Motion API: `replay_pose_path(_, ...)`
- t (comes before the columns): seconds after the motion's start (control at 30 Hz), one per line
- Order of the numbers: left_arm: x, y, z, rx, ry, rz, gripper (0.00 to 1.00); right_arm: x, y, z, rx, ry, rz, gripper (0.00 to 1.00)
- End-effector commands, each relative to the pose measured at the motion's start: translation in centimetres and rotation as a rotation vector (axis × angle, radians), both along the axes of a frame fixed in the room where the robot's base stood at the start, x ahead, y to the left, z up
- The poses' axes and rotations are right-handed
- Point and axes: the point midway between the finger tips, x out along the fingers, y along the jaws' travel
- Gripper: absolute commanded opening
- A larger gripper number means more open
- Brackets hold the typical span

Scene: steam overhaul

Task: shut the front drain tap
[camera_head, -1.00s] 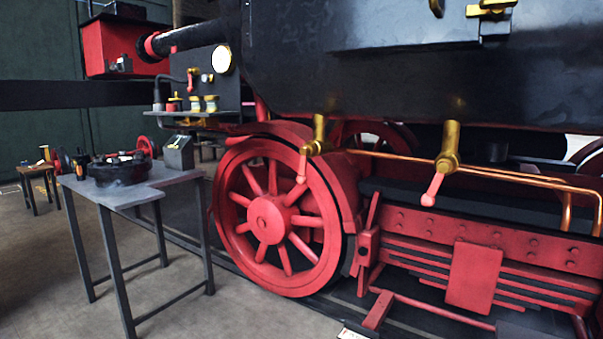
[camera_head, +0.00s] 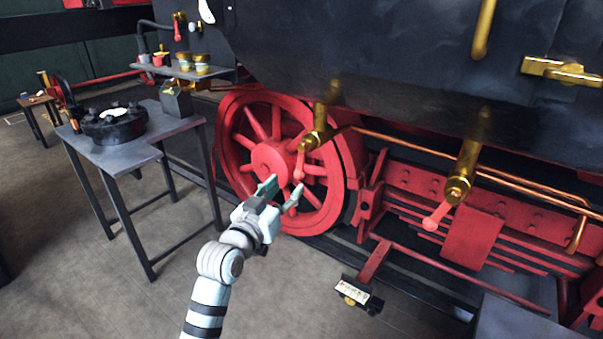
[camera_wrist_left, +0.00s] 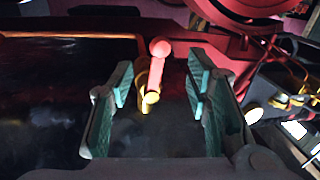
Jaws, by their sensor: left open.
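Two brass drain taps with red levers hang under the dark boiler. The left tap (camera_head: 314,138) has its red lever (camera_head: 300,166) hanging nearly straight down in front of the red wheel. The right tap (camera_head: 459,188) has its red lever (camera_head: 437,216) slanting down to the left. I cannot tell from the pictures which one is the front tap. My left gripper (camera_head: 282,190) is open, just below and left of the left tap's lever. In the left wrist view, a red lever (camera_wrist_left: 158,66) with a round knob shows between the spread fingers. My right gripper is not in view.
A grey metal table (camera_head: 140,152) with a round black part (camera_head: 114,126) stands at left. Copper pipes (camera_head: 430,156) run right from the left tap. A red spoked wheel (camera_head: 265,158) is behind the gripper. A small labelled sign (camera_head: 352,291) is low down. Open floor lies at front left.

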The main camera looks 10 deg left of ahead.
Motion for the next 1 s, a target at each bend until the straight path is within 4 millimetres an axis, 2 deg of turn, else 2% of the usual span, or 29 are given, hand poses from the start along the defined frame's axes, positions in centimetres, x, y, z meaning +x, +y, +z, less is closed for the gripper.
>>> replay_pose_path(0.1,3.5,-0.6,-0.3,-0.001,0.0,0.0,0.44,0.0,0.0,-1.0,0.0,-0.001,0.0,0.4)
replay_pose_path(0.3,7.2,-1.4,-0.3,-0.001,0.001,-0.001,0.44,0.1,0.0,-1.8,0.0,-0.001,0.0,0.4)
replay_pose_path(0.43,8.2,-1.6,-0.1,0.001,0.001,-0.001,0.44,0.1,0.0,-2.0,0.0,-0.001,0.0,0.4)
replay_pose_path(0.67,8.3,-1.7,-0.1,0.001,0.001,-0.002,0.44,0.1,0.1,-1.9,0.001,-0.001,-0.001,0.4)
replay_pose_path(0.93,8.3,-1.7,-0.1,0.001,0.002,-0.002,0.03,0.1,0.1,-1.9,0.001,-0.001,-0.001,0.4)
replay_pose_path(1.0,8.3,-1.7,-0.1,0.001,0.002,-0.002,0.0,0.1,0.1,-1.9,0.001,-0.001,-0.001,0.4)
